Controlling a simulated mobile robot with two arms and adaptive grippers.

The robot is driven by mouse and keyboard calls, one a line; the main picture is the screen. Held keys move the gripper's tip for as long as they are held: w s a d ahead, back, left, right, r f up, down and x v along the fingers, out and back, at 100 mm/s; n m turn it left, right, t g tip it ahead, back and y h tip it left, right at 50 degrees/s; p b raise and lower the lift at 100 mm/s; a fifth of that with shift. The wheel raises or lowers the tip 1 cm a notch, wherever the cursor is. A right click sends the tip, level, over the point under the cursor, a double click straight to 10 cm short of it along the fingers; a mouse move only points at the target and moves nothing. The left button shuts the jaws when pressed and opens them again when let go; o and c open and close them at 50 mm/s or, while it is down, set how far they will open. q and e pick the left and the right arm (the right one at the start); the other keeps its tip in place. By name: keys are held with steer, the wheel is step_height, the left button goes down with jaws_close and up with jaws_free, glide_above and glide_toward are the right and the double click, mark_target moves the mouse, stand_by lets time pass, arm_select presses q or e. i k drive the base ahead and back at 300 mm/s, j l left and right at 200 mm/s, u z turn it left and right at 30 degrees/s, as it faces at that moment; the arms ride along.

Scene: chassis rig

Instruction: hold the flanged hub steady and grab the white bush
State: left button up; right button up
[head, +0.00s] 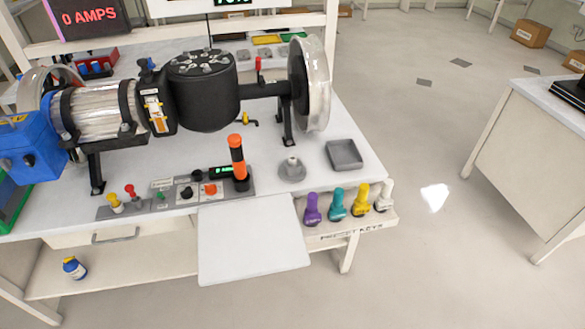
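A grey flanged hub (291,171) stands upright on the bench top, with a round flange at its base and a short raised neck. The white bush (384,195) stands at the right end of a row of coloured bushes on a low ledge at the bench's front right. It is to the right of the yellow bush (361,199), close beside it. Neither of my grippers is in view, and nothing touches the hub or the white bush.
Teal (337,204) and purple (312,209) bushes stand left of the yellow one. A shallow grey tray (345,155) lies right of the hub. An orange-and-black upright handle (237,158) stands left of it. The large chassis rig (200,90) rises behind. A white panel (250,240) juts forward.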

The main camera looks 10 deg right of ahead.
mark_target(292, 160)
steer(key=i+l, duration=0.7)
steer(key=l, duration=0.85)
